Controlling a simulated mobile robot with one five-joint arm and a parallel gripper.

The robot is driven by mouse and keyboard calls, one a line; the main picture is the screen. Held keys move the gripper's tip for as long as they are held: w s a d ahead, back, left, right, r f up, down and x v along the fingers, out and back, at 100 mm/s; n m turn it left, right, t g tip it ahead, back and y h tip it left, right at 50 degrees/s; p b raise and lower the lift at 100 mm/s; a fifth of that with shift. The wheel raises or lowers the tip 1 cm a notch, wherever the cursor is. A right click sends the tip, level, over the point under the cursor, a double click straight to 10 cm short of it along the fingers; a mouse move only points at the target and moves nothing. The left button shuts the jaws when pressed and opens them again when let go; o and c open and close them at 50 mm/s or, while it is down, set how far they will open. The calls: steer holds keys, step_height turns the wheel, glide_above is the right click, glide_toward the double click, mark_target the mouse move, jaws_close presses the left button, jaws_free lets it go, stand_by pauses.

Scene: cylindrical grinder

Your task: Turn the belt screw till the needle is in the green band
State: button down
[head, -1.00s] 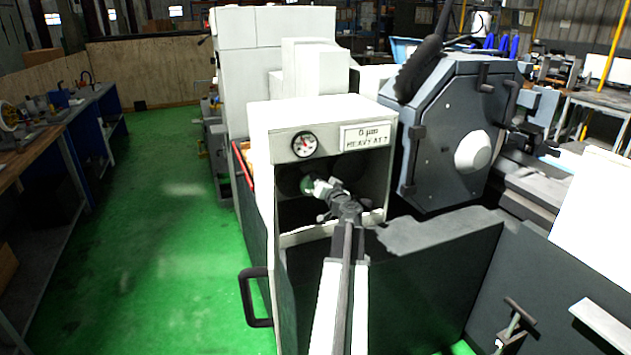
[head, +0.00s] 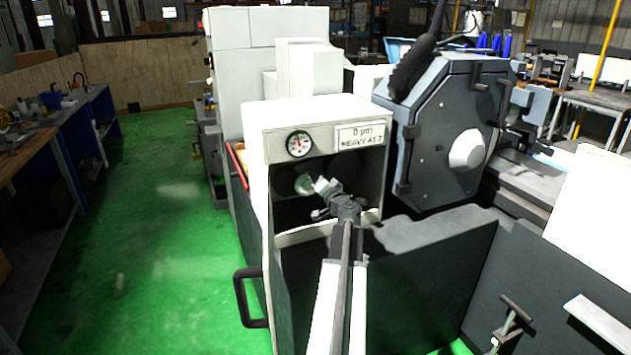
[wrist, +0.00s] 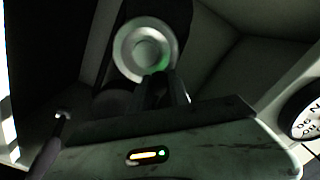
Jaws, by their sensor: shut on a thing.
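My gripper (head: 316,186) reaches into the dark open recess of the white cabinet and is shut on the belt screw, which its fingers hide. A pale round metal disc (head: 303,184) with a greenish tint shows just left of the fingertips. The disc appears larger in the wrist view (wrist: 145,48), with my dark fingers (wrist: 160,90) ending at its lower rim. The round gauge (head: 299,144) sits on the cabinet front above the recess. Its needle points roughly up, but the green band is too small to make out. Part of the gauge shows at the wrist view's right edge (wrist: 308,108).
A label plate (head: 360,136) is right of the gauge. The recess walls (head: 372,180) stand close around my gripper. A dark low panel (head: 420,285) and a black handle (head: 250,298) are in front. Green floor (head: 160,240) lies clear on the left.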

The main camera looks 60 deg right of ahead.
steer(key=shift+a, duration=0.1)
steer(key=c, duration=1.2)
jaws_free()
steer(key=shift+w, duration=0.1)
steer(key=shift+c, duration=0.2)
steer(key=v, duration=0.7)
steer(key=shift+s+a, duration=0.2)
steer(key=shift+s, duration=0.15)
